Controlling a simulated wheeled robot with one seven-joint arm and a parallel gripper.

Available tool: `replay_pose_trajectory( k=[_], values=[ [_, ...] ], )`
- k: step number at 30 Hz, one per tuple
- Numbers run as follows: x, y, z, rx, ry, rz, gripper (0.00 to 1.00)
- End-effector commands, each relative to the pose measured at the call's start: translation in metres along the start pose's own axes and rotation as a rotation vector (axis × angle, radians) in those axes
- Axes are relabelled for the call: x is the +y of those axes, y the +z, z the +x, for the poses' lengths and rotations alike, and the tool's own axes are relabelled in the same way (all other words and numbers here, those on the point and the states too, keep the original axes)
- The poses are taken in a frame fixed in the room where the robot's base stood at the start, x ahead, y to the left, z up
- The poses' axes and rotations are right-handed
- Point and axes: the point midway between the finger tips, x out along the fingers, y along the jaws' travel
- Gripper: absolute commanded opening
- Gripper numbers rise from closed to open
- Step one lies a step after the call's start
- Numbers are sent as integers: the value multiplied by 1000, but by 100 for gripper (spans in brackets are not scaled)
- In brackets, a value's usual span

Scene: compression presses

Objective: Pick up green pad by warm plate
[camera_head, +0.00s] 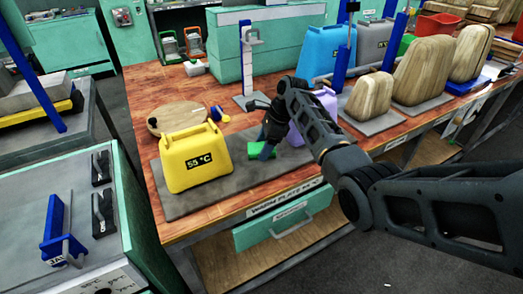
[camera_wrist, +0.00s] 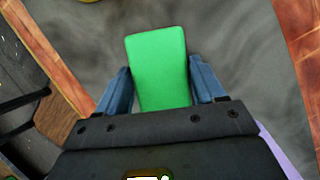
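The green pad (camera_head: 253,150) is at the dark grey warm plate (camera_head: 225,185), to the right of the yellow block marked 55 °C (camera_head: 194,163). My gripper (camera_head: 266,151) is down at the pad and hides part of it in the head view. In the wrist view the green pad (camera_wrist: 158,68) stands between the two blue fingers of my gripper (camera_wrist: 160,75) and reaches past their tips. The fingers look very close to its sides, but I cannot tell if they press on it. I cannot tell if the pad touches the plate.
A purple block (camera_head: 325,100) stands just right of my gripper. A round wooden board (camera_head: 177,116) and a small blue and yellow item (camera_head: 219,114) lie behind the yellow block. Blue (camera_head: 322,55) and wooden blocks (camera_head: 371,97) line the bench to the right.

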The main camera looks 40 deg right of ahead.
Motion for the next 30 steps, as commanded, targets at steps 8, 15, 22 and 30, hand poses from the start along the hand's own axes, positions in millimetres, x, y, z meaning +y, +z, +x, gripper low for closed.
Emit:
replay_pose_trajectory(
  k=[8,15,22,30],
  values=[
    [0,0,0,0,0,0,41],
    [0,0,0,0,0,0,34],
    [-1,9,-19,-1,-3,-2,34],
    [-1,30,-69,-1,-4,-3,34]
  ],
)
